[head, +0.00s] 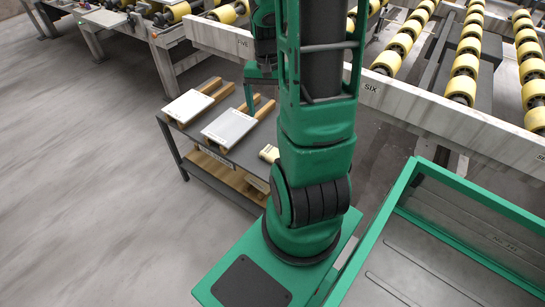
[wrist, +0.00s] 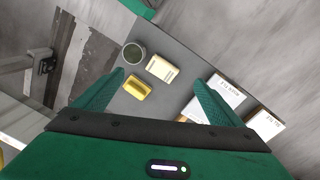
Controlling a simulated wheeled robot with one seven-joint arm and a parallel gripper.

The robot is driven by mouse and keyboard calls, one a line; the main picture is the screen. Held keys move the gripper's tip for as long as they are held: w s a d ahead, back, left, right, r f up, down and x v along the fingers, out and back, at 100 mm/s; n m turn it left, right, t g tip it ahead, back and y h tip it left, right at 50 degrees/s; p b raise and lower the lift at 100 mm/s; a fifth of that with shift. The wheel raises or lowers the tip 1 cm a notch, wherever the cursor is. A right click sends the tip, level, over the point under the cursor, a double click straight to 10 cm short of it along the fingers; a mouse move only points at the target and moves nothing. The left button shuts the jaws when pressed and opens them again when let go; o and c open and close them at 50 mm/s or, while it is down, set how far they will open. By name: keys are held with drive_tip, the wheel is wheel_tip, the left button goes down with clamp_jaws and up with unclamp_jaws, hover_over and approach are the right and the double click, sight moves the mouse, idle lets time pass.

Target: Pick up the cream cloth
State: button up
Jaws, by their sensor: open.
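The cream cloth (wrist: 161,69) looks like a small folded block on the grey table, in the upper middle of the wrist view. In the head view a small cream thing (head: 269,153), seemingly the same cloth, shows at the table's right side, partly hidden by my arm. My gripper (wrist: 159,79) is open and empty. Its two green fingers stand wide apart, and the cloth appears in the gap between them, just past the tips. The gripper is above the table and does not touch the cloth. In the head view my gripper (head: 261,84) is partly hidden by my arm.
Beside the cloth are a yellow block (wrist: 137,88) and a dark round cup (wrist: 133,54). White slabs (head: 187,107) (head: 229,127) lie on wooden bars on the grey table (head: 186,143). Roller conveyors (head: 398,43) stand behind. A green-rimmed bin (head: 466,185) is at the right.

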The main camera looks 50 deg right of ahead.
sight(274, 153)
drive_tip(key=shift+w+d+f+m+t+y, duration=0.1)
drive_tip(key=shift+w+d+f+m+y, duration=0.5)
drive_tip(key=shift+f, duration=3.85)
drive_tip(key=shift+w+d+f+m+t+h, duration=0.1)
drive_tip(key=shift+w+d+f+m, duration=0.65)
drive_tip(key=shift+f, duration=3.7)
drive_tip(key=shift+w+d+f+m+t+y, duration=0.2)
drive_tip(key=shift+d+f+m, duration=0.95)
drive_tip(key=shift+f, duration=3.3)
drive_tip(key=shift+s+d, duration=0.1)
drive_tip(key=shift+s, duration=0.1)
drive_tip(key=c, duration=0.8)
drive_tip(key=shift+r, duration=0.8)
wheel_tip(274, 153, up, 2)
drive_tip(key=shift+r, duration=0.15)
drive_tip(key=s+a+r, duration=0.2)
drive_tip(key=a, duration=0.1)
drive_tip(key=s+a+r, duration=0.2)
drive_tip(key=a, duration=0.1)
drive_tip(key=s+a+r, duration=0.2)
drive_tip(key=a+r, duration=0.1)
drive_tip(key=shift+s+a, duration=0.25)
